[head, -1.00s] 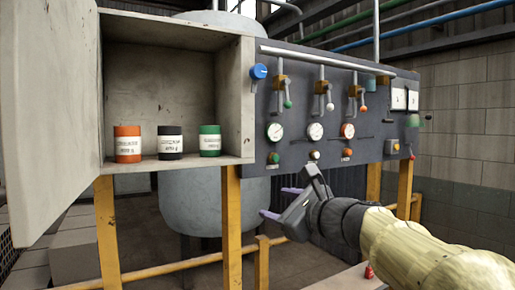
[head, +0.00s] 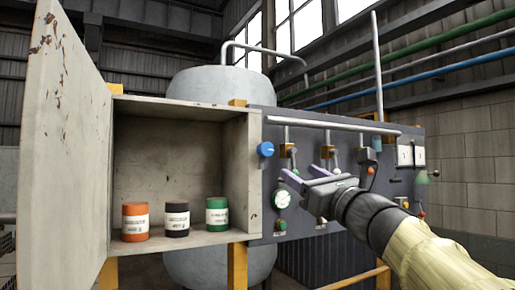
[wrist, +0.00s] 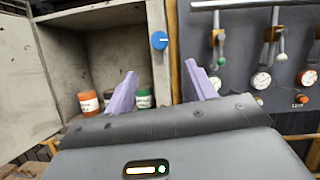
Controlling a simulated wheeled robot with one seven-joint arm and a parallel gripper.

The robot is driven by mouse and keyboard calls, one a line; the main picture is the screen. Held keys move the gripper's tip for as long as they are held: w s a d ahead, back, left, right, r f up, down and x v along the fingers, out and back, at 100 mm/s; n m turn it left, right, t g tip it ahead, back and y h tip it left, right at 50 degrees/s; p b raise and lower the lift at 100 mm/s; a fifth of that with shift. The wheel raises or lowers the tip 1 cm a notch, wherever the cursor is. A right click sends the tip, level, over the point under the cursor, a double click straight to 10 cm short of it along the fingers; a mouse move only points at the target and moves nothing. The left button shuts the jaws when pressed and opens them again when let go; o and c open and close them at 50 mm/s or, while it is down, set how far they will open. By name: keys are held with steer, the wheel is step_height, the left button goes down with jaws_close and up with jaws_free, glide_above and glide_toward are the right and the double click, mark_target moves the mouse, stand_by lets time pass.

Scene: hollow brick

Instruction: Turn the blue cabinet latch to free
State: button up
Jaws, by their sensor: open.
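My gripper (head: 290,177) is open and empty, with two purple fingers pointing left toward the cabinet. In the head view it is below and right of the latch, apart from it. In the wrist view my gripper (wrist: 167,85) has its fingers spread, the latch lying beyond them.
Orange (head: 135,222), black (head: 177,220) and green (head: 217,214) cans stand in the cabinet. Its door (head: 62,150) hangs open at left. The dark panel right of the latch carries levers (head: 327,153), a gauge (head: 281,199) and small knobs close to my gripper.

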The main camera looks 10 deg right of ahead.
mark_target(268, 151)
steer(key=p+x, duration=0.7)
steer(key=x, duration=0.7)
steer(key=shift+w+r, duration=0.15)
steer(key=shift+r, duration=0.05)
steer(key=shift+w+a+p, duration=0.2)
steer(key=shift+w+p, duration=0.15)
steer(key=shift+w, duration=0.05)
